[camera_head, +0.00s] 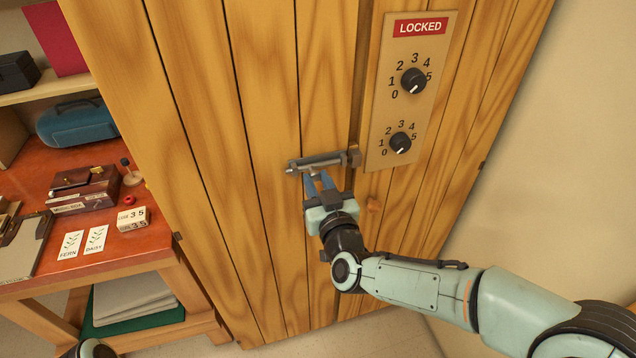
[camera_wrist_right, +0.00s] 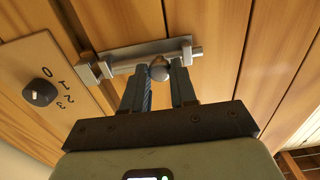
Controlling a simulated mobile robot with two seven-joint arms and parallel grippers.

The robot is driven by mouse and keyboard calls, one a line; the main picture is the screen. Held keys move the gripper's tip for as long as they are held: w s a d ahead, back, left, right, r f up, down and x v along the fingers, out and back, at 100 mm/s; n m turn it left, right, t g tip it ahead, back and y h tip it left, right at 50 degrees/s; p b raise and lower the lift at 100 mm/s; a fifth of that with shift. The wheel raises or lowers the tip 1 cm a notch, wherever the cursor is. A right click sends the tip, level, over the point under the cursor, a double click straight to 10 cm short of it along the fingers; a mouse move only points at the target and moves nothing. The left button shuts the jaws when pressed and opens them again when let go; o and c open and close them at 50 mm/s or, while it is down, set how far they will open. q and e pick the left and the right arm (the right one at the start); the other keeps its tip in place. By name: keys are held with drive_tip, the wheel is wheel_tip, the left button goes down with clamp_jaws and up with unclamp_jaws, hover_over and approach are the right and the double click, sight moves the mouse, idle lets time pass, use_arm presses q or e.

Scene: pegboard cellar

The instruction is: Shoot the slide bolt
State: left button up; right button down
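The slide bolt (camera_head: 316,162) is a grey metal bolt lying across the wooden plank door, near the seam beside the dial panel. In the right wrist view the bolt (camera_wrist_right: 142,55) shows with a round knob (camera_wrist_right: 160,69), and its rod end sticks out at the right. A grey keeper (camera_head: 354,157) sits at the panel end. I cannot tell how far the rod reaches into it. My right gripper (camera_head: 319,181) is at the bolt from below. In the wrist view its fingers (camera_wrist_right: 161,80) close on both sides of the knob. My left gripper is out of view.
A panel (camera_head: 380,118) with a red LOCKED sign (camera_head: 420,27) and two dials (camera_head: 412,82) is just right of the bolt. A red workbench (camera_head: 130,243) with boxes and cards stands left of the door.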

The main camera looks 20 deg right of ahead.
sight(334, 164)
drive_tip(key=d+b, duration=0.2)
drive_tip(key=d, duration=0.3)
drive_tip(key=shift+b, duration=0.3)
drive_tip(key=shift+w, duration=0.1)
drive_tip(key=c, duration=0.9)
unclamp_jaws()
drive_tip(key=shift+d, duration=0.1)
drive_tip(key=shift+s, duration=0.25)
drive_tip(key=s, duration=1.3)
drive_tip(key=shift+d+b, duration=0.15)
drive_tip(key=shift+b, duration=0.15)
